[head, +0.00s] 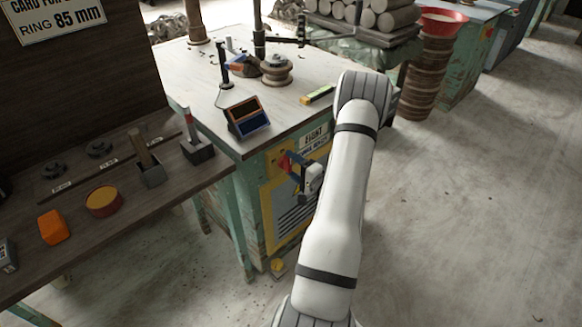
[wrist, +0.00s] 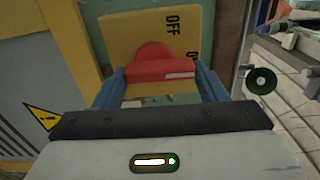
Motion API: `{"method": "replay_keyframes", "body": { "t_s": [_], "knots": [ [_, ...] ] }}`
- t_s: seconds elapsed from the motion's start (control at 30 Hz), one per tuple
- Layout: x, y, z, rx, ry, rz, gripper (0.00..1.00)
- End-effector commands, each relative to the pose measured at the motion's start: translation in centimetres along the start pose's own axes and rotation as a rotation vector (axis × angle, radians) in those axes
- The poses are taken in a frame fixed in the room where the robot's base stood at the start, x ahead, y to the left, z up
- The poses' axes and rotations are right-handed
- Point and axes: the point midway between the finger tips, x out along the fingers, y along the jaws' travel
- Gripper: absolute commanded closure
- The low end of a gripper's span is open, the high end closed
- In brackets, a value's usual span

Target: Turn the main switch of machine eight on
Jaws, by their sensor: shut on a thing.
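The main switch is a red rotary handle (wrist: 152,62) on a yellow plate (wrist: 130,28) in the wrist view. The plate reads OFF near its top, with a second, partly hidden word at its right edge. A pale mark on the handle bar points to the right. My gripper (wrist: 162,84) has its two blue fingers on either side of the handle bar and is shut on it. In the head view the red handle (head: 284,163) shows at the front of the green machine (head: 248,205), under a sign reading EIGHT (head: 314,134). My arm hides part of the panel.
A wooden bench (head: 125,215) with an orange block (head: 53,227) and a round tin (head: 103,201) stands to the left. A display box (head: 247,118) sits on the machine's top. A round dark knob (wrist: 261,81) is right of the gripper. Open floor lies to the right.

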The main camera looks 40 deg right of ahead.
Motion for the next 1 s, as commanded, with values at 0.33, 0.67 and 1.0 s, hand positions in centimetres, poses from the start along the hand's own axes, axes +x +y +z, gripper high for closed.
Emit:
{"method": "replay_keyframes", "body": {
  "t_s": [0.33,0.67,1.0],
  "knots": [
    [0.0,0.0,0.0,0.001,0.0,0.001,0.13],
    [-0.9,0.0,-0.1,0.001,0.003,0.001,0.13],
    [-6.4,0.0,-0.1,0.002,0.005,0.001,0.13]
  ]
}}
